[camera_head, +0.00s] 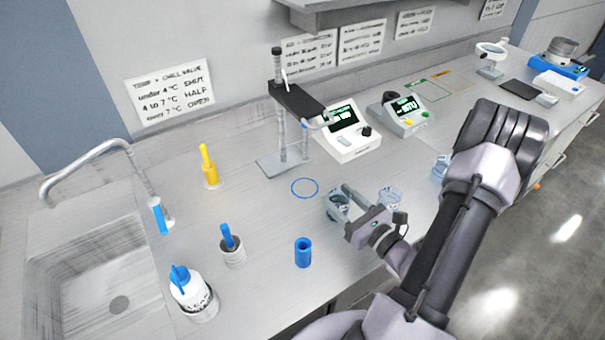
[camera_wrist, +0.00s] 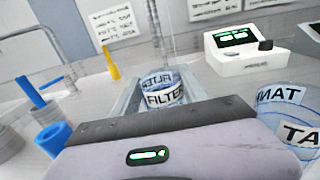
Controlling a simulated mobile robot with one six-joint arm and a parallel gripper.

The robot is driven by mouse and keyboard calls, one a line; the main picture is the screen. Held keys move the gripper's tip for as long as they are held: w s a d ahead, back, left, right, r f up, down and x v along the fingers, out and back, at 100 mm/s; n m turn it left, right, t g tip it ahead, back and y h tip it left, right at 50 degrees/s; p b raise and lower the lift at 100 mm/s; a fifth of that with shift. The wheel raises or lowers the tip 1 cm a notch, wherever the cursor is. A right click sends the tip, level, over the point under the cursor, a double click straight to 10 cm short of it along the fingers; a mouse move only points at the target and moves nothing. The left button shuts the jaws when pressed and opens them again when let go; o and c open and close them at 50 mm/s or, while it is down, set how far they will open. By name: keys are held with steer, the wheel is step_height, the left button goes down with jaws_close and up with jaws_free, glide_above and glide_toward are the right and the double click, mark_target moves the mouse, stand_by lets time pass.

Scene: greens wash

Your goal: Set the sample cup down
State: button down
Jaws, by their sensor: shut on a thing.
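The clear sample cup (camera_head: 338,212) has a band reading FILTER, which is legible in the wrist view (camera_wrist: 165,97). My gripper (camera_head: 337,201) is shut around this cup, one finger on each side. The cup looks upright. I cannot tell whether its base touches the counter or hangs just above it. A blue ring (camera_head: 305,187) is marked on the counter, a little left of and behind the cup. The ring is empty.
A clear cup labelled TANK (camera_wrist: 290,125) stands close on the right. A blue cylinder (camera_head: 303,252) stands front left. A stand (camera_head: 281,160) and a meter (camera_head: 352,143) are behind. A yellow tool (camera_head: 209,170), bottle (camera_head: 190,290) and sink (camera_head: 100,270) are left.

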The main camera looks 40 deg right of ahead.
steer(key=w+b, duration=0.1)
steer(key=w, duration=1.3)
steer(key=shift+a, duration=0.2)
steer(key=shift+w+f, duration=0.2)
steer(key=shift+f, duration=0.1)
steer(key=shift+f+b, duration=0.35)
steer(key=shift+f, duration=0.1)
steer(key=shift+f, duration=0.2)
steer(key=c, duration=0.6)
jaws_free()
steer(key=shift+r, duration=0.1)
